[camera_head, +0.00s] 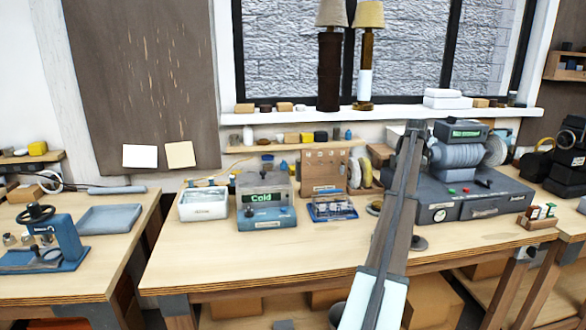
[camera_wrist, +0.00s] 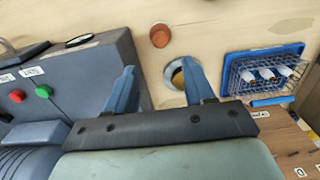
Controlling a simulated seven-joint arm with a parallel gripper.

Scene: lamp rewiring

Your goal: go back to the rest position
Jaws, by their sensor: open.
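My gripper (camera_wrist: 160,84) shows in the wrist view with two blue fingers spread apart. Nothing is held between them. It hangs over the pale wooden workbench (camera_head: 220,270). A round metal dish (camera_wrist: 172,73) lies beneath, partly hidden by the right finger. A small copper-coloured disc (camera_wrist: 160,36) lies beyond the fingertips. In the head view my arm rises from the bottom edge across the bench in front of the grey machine; I cannot make out the fingers there.
A blue wire basket with white tubes (camera_wrist: 268,75) stands right of the fingers in the wrist view. The grey machine (camera_wrist: 85,85) is close on the left. The head view shows a green-lit "Cold" box (camera_head: 265,212), a white tub (camera_head: 203,205) and clear bench front left.

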